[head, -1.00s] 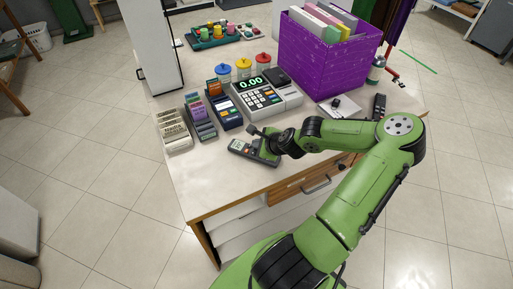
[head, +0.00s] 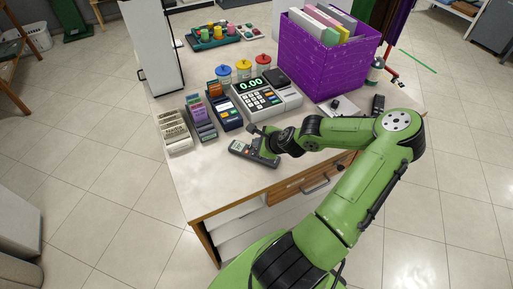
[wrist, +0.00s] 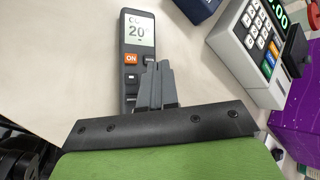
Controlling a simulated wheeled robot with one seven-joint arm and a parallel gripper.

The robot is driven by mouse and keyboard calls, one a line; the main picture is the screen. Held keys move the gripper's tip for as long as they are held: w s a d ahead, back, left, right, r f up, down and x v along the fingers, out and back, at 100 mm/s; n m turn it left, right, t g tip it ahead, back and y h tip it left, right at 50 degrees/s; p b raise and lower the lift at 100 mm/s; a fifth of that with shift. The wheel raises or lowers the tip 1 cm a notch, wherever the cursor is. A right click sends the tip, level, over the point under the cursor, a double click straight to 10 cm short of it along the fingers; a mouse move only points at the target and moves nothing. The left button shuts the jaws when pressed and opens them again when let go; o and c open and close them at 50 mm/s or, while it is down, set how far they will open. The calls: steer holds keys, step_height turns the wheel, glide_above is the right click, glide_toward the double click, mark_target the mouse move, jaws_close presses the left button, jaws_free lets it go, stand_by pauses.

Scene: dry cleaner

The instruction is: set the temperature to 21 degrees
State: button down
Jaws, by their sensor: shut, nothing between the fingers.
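A dark grey remote control (head: 241,148) lies on the counter near its front edge. In the wrist view the remote (wrist: 131,76) has a lit screen (wrist: 139,30) reading 20 degrees, with smaller letters above that I cannot fully read. Below the screen are an orange ON button (wrist: 131,59) and several dark buttons. My gripper (wrist: 163,66) is shut and empty, with its fingertips over the right side of the remote's button area. The fingers hide the remote's lower right part. I cannot tell whether they touch a button.
Behind the remote stand a cash register (head: 259,98), a card terminal (head: 224,113) and tag holders (head: 176,131). A purple bin (head: 327,62) of folders stands at the back right. Another dark handset (head: 378,104) lies at the right. The counter's front left (head: 205,187) is clear.

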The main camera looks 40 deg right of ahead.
step_height(320, 180, up, 5)
steer(key=p, duration=0.5)
stand_by(2.2)
steer(key=shift+w+a+n+y+p, duration=0.2)
steer(key=shift+n+y+p, duration=0.25)
steer(key=shift+p, duration=0.2)
steer(key=shift+w+n+y+p, duration=0.1)
steer(key=shift+n+y+p, duration=0.25)
steer(key=shift+y+p, duration=0.15)
steer(key=r+n+y+p, duration=0.1)
steer(key=r+n, duration=0.1)
steer(key=n, duration=0.1)
steer(key=d+r+n+y+p, duration=0.1)
steer(key=r, duration=0.1)
steer(key=shift+s+n+g+y+p, duration=0.3)
steer(key=shift+g+y, duration=0.05)
steer(key=shift+g, duration=0.05)
steer(key=shift+f, duration=0.2)
